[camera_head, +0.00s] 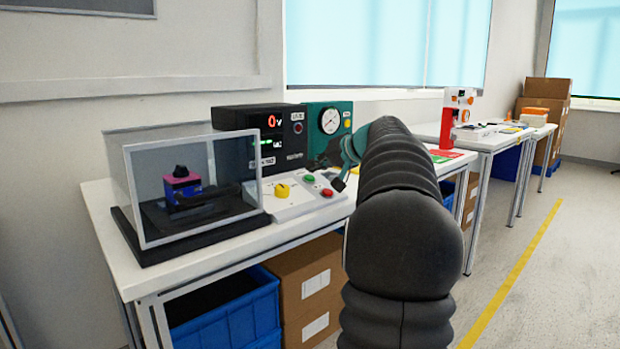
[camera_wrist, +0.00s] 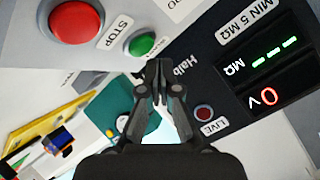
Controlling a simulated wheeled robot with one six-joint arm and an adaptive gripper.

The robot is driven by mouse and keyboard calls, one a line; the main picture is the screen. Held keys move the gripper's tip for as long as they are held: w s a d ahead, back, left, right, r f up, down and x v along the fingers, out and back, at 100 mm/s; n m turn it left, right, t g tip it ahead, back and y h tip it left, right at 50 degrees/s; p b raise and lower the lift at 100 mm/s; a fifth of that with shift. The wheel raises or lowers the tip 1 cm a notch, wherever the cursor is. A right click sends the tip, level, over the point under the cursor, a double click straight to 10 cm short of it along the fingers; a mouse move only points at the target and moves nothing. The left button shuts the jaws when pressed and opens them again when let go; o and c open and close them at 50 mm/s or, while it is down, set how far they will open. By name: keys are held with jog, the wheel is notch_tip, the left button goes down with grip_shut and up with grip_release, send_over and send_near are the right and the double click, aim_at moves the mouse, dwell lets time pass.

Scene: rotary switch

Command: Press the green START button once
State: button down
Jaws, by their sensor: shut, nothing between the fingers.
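The green START button (camera_head: 309,179) sits on the sloped white control panel (camera_head: 290,207) on the bench. In the wrist view the green button (camera_wrist: 142,45) is close to the fingertips, to their upper left. The red STOP button (camera_head: 327,192) is beside it and shows large in the wrist view (camera_wrist: 76,21). A yellow rotary knob (camera_head: 282,190) is left of the green button on the panel. My gripper (camera_wrist: 161,68) is shut and empty. In the head view my gripper (camera_head: 341,172) is just right of the green button; I see no contact.
Behind the panel stand a black meter box (camera_head: 240,118) showing 0 V and a teal box with a gauge (camera_head: 330,121). A clear-sided case (camera_head: 150,180) with a device inside stands at the left. Blue bins (camera_head: 228,318) are under the bench.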

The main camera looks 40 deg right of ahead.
dwell(0.6)
jog(key=shift+w+f+b, duration=0.1)
jog(key=shift+f+b, duration=0.3)
jog(key=shift+b, duration=0.05)
jog(key=shift+w+f+b, duration=0.15)
jog(key=shift+f+b, duration=0.2)
jog(key=shift+f, duration=0.05)
dwell(0.9)
jog(key=shift+s+r+p, duration=0.25)
jog(key=shift+r+p, duration=0.15)
jog(key=shift+r, duration=0.4)
jog(key=shift+r, duration=0.1)
jog(key=r+p, duration=0.1)
jog(key=s+r+p, duration=0.1)
jog(key=r, duration=0.1)
jog(key=r+p, duration=0.1)
jog(key=shift+s+r, duration=0.3)
dwell(0.8)
